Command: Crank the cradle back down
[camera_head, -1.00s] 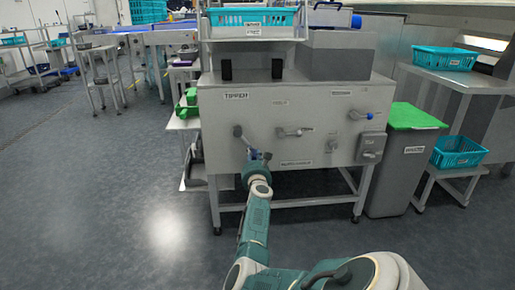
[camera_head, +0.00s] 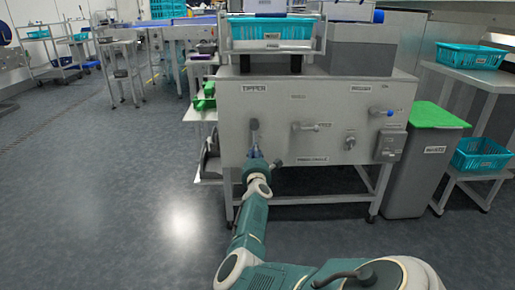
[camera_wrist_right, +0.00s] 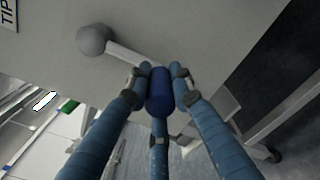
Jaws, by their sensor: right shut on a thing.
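The tipper (camera_head: 235,130) is a pale grey cabinet with a labelled front panel. Its cradle (camera_head: 232,46) holds a teal crate (camera_head: 300,31) above the cabinet top and looks level. The crank's grey hub (camera_head: 254,124) is at the panel's left. In the right wrist view the crank's arm (camera_wrist_right: 128,57) runs from the round hub (camera_wrist_right: 93,39) to a dark blue handle (camera_wrist_right: 160,92). My right gripper (camera_head: 257,168) is below the hub; in the wrist view its fingers (camera_wrist_right: 160,85) are closed around the handle. My left gripper is not in view.
A grey bin with a green lid (camera_head: 437,116) stands at the right. Teal crates (camera_head: 482,155) sit on stands beyond. Open floor (camera_head: 110,200) lies at the left.

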